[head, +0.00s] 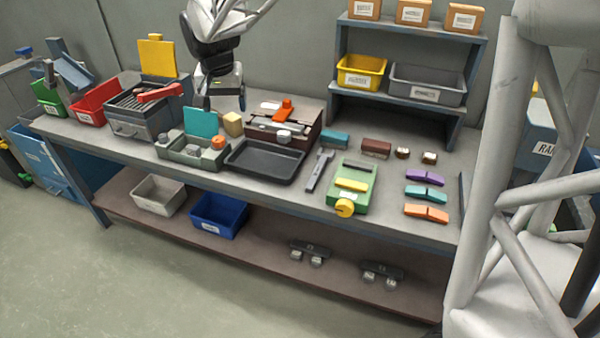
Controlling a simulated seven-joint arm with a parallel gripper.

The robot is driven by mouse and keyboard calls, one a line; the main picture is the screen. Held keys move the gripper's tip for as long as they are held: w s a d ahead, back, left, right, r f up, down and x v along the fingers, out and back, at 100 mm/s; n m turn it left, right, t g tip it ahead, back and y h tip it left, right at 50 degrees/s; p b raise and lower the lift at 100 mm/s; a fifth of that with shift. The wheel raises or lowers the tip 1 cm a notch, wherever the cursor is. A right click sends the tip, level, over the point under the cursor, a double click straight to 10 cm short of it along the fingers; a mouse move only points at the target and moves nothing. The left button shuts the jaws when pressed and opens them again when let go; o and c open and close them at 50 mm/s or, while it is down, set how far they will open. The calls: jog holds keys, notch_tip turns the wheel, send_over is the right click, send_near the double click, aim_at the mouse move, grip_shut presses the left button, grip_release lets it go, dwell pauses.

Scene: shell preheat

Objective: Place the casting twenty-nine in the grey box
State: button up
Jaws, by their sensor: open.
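My gripper (224,103) hangs open and empty over the back of the bench, near a small tan block (233,124). No number twenty-nine is readable, so I cannot tell which piece is the casting. Two small brown-and-pale pieces (402,153) stand at the right of the bench. Two dark pieces with pale blocks (310,251) lie on the lower shelf.
A black tray (265,162) lies mid-bench before a brown unit with an orange handle (286,108). A green fixture (352,188), purple, teal and orange pieces (426,212) are to the right. A yellow bin (361,72) sits on the rack. A blue box (218,215) is below.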

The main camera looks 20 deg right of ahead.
jog(key=s+d+f+n, duration=0.1)
jog(key=s+d+n, duration=0.1)
jog(key=s, duration=1.5)
jog(key=s+d+f+n, duration=0.1)
jog(key=s+d+n, duration=0.1)
jog(key=s, duration=1.5)
jog(key=shift+d+t, duration=0.3)
jog(key=shift+d, duration=0.15)
jog(key=shift+f, duration=0.1)
jog(key=shift+c, duration=0.4)
